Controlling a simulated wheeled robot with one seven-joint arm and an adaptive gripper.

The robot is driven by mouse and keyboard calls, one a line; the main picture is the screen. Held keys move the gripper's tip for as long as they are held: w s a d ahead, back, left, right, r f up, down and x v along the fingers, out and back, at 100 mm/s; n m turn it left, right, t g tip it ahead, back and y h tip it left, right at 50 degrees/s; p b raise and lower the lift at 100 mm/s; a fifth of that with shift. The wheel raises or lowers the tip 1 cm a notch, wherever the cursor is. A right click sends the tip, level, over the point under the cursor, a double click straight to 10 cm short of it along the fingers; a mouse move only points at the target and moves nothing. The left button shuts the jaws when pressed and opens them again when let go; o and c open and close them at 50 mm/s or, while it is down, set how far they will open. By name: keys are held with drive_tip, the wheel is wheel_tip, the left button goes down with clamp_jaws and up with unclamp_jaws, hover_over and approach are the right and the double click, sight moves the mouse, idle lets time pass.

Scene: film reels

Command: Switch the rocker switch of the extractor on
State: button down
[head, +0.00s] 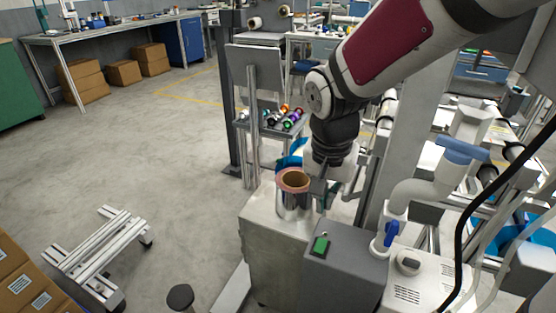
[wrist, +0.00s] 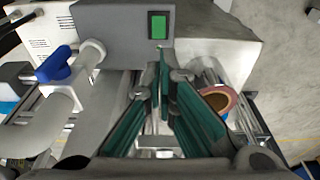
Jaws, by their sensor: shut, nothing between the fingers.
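Which way the rocker is tilted I cannot tell. My gripper (wrist: 167,62) is shut and empty, its teal-sided fingers meeting just below the switch in the wrist view. They look apart from it. In the head view my gripper (head: 318,192) is behind the box, partly hidden by my arm.
A white unit (head: 425,280) with a knob, vents and a pipe (head: 412,190) with a blue valve handle (head: 391,233) adjoins the grey box. A pinkish reel (head: 293,180) stands close beside my gripper. Black cables (head: 460,230) hang at right. The floor at left is mostly open.

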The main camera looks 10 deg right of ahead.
sight(321, 241)
drive_tip(key=shift+w+f, duration=0.15)
drive_tip(key=shift+f, duration=0.2)
drive_tip(key=f+b, duration=0.1)
drive_tip(key=f, duration=0.3)
drive_tip(key=w+d+f+b, duration=0.1)
drive_tip(key=f+b, duration=0.1)
drive_tip(key=f, duration=0.3)
drive_tip(key=w+f+b, duration=0.1)
drive_tip(key=f+b, duration=0.1)
drive_tip(key=f, duration=0.2)
drive_tip(key=shift+d+f, duration=0.2)
drive_tip(key=shift+f, duration=0.2)
